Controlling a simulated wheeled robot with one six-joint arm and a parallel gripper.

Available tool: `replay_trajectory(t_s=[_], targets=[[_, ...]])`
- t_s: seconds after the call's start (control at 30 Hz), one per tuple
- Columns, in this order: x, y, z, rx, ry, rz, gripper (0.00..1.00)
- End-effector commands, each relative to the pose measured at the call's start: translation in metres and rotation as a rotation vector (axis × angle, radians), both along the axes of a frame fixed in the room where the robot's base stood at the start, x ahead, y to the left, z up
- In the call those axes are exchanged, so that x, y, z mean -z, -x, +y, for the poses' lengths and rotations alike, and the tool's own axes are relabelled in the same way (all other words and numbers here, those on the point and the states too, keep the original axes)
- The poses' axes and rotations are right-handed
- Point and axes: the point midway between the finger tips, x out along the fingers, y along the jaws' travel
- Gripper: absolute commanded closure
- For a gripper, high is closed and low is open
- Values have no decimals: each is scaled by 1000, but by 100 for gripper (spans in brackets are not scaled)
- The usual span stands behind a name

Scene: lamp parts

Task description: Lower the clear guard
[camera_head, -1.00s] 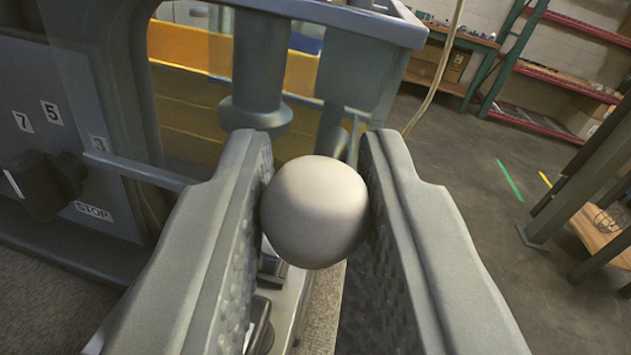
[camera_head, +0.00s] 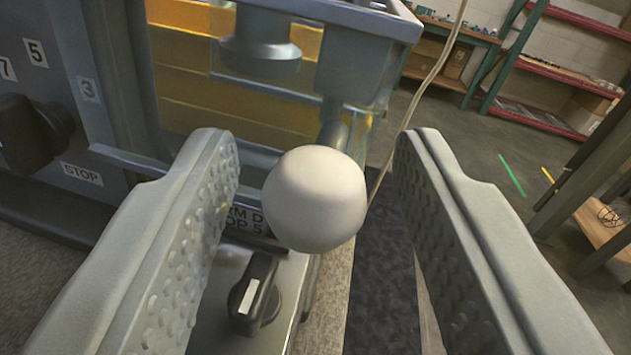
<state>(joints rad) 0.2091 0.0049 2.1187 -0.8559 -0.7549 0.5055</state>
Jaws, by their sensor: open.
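A round white knob (camera_head: 314,199) sits at the end of a short grey rod that runs back to the machine frame. My gripper (camera_head: 316,160) is open, with one finger on each side of the knob and a visible gap to both. The clear guard looks to be the transparent panel (camera_head: 190,75) in the grey frame, with yellow-orange surfaces showing behind it. I cannot make out all its edges. The knob hides part of the rod and frame behind it.
A grey control panel (camera_head: 60,130) with a black dial (camera_head: 35,134) and a STOP label stands at the left. Below the knob is a box with a black switch (camera_head: 255,294). A cord (camera_head: 432,75) hangs at the right. Shelves (camera_head: 560,65) stand far back, with open floor before them.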

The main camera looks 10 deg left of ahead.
Motion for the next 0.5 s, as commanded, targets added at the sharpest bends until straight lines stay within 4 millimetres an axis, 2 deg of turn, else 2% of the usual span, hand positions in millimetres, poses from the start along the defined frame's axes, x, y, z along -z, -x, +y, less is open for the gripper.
replay_trajectory(t_s=[0.17, 0.5], targets=[[-1, 22, -8, 3, 2, -1, 56], [-1, 85, -30, 3, 0, -2, 56]])
